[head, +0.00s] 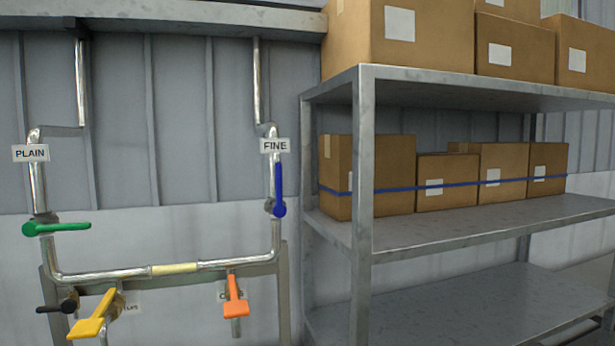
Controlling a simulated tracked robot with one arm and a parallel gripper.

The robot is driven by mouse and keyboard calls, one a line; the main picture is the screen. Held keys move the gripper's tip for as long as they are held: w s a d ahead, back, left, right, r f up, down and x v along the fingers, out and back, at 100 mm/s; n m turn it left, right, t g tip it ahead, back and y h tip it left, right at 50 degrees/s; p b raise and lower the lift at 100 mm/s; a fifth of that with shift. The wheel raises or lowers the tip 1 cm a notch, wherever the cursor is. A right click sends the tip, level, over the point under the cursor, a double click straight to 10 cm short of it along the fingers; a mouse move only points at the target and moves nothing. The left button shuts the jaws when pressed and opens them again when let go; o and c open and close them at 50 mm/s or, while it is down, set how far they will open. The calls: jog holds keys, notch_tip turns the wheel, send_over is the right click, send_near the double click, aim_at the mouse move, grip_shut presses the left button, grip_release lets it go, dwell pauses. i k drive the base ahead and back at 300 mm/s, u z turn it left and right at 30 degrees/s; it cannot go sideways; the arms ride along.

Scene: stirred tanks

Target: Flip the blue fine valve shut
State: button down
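The blue valve handle (279,190) is on the vertical pipe at the right of the pipework. It points straight up, in line with its pipe, with its pivot at the lower end. The FINE label (274,146) sits just above it. On the left pipe, under the PLAIN label (31,153), the green valve handle (57,227) lies level, across its pipe. My gripper is not in view.
Below the level pipe are a yellow handle (92,316), an orange handle (235,297) and a black handle (57,305). A metal shelf rack (363,190) with cardboard boxes (367,178) stands close to the right of the blue handle.

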aim_at(279, 185)
jog(key=u, duration=0.2)
jog(key=i, duration=0.9)
jog(key=u, duration=0.4)
